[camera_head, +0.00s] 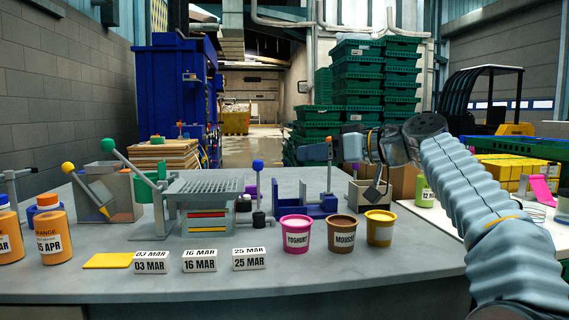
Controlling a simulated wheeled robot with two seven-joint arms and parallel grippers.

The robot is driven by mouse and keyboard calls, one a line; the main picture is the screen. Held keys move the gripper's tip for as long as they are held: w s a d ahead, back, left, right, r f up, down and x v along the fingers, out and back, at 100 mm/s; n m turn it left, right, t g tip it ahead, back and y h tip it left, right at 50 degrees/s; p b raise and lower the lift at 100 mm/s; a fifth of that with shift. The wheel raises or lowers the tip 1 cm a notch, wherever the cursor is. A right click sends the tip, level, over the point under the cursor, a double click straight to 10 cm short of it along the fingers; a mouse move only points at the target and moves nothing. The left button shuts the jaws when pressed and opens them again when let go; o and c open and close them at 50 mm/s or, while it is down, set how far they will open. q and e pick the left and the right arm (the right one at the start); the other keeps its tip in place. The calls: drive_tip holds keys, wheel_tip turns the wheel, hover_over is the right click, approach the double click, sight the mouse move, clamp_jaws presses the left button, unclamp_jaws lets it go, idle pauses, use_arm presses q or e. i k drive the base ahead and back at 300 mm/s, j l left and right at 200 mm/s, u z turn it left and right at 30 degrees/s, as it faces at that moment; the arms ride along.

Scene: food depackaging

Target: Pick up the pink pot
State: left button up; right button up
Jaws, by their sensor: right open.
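The pink pot (296,234) is labelled YOGHURT and stands upright on the grey table (350,283). It is the leftmost of three pots in a row, with a brown MOUSSE pot (341,234) and a yellow pot (380,228) to its right. My right gripper (334,149) is open, raised above and behind the pots, apart from the pink pot. Its arm comes in from the right and its fingers point left. My left gripper is out of view.
A blue fixture (318,207) stands behind the pots. Date blocks (250,259) lie to the pink pot's left. Orange bottles (52,231), a yellow card (107,260) and a grey lever machine (205,208) are further left. The table front is clear before the pots.

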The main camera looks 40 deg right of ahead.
sight(296, 229)
drive_tip(key=k, duration=1.5)
